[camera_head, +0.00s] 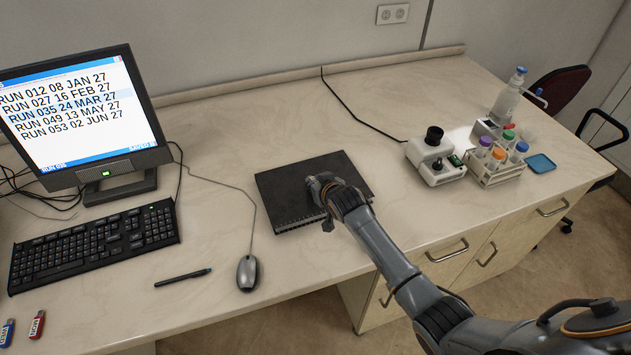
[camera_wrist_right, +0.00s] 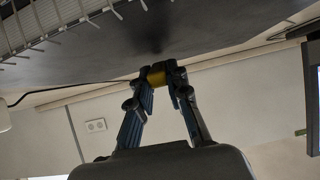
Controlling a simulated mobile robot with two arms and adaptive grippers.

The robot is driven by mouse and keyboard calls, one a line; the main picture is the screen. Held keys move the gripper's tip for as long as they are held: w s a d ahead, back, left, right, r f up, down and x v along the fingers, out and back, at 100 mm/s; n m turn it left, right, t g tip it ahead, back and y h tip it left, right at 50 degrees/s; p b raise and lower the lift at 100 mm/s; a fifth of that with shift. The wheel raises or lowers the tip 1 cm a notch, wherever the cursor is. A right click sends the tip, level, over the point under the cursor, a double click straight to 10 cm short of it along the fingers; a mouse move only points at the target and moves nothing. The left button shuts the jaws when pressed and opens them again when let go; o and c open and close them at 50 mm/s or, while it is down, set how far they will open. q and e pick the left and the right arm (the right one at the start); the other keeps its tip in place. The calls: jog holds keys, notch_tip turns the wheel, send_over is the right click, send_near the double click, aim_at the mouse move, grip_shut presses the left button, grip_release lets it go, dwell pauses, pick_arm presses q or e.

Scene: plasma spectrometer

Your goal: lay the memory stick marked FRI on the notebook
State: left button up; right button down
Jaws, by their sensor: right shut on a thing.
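The black spiral-bound notebook (camera_head: 285,190) lies closed on the bench. Its dark cover also fills the top of the right wrist view (camera_wrist_right: 215,28). My right gripper (camera_head: 318,183) is over the notebook, close to its cover. In the right wrist view its fingers (camera_wrist_right: 161,76) are shut on a small yellow thing (camera_wrist_right: 157,79), which looks like a memory stick. Its marking does not show, and in the head view the gripper hides it. Whether it touches the cover I cannot tell. My left gripper is not in view.
A blue stick (camera_head: 7,333) and a red stick (camera_head: 37,324) lie at the bench's front left. A mouse (camera_head: 247,272), pen (camera_head: 183,278), keyboard (camera_head: 95,245) and monitor (camera_head: 82,112) are left of the notebook. A white instrument (camera_head: 432,160) and tube rack (camera_head: 497,170) stand to the right.

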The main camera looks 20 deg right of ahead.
jog(key=c, duration=1.2)
grip_release()
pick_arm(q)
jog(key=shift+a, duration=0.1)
pick_arm(e)
jog(key=v, duration=1.2)
